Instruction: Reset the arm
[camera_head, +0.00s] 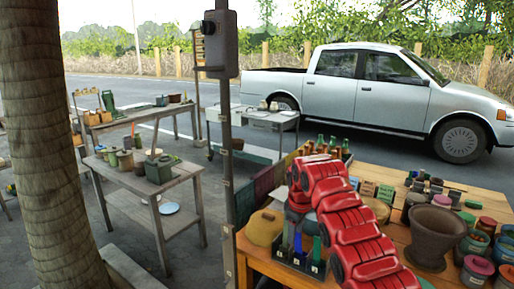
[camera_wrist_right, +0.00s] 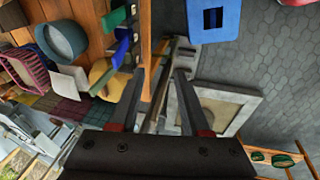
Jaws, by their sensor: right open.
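My right arm, with red segmented links, rises from the lower edge of the head view and bends over the near-left part of the wooden table (camera_head: 395,236). Its gripper is mostly hidden behind the links there. In the right wrist view my right gripper (camera_wrist_right: 159,76) has its two dark fingers apart with nothing between them. The fingers point past the table edge, with paving beyond. A brown clay mortar (camera_head: 436,232) stands upright on the table, right of my arm and apart from it. My left gripper is not in view.
Paint jars (camera_head: 478,268) crowd the table's right side. A dark holder with blue and green items (camera_head: 297,258) and a yellow lidded pot (camera_head: 264,228) sit near my arm. A grey post (camera_head: 228,140) stands left of the table. Paving between the tables is open.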

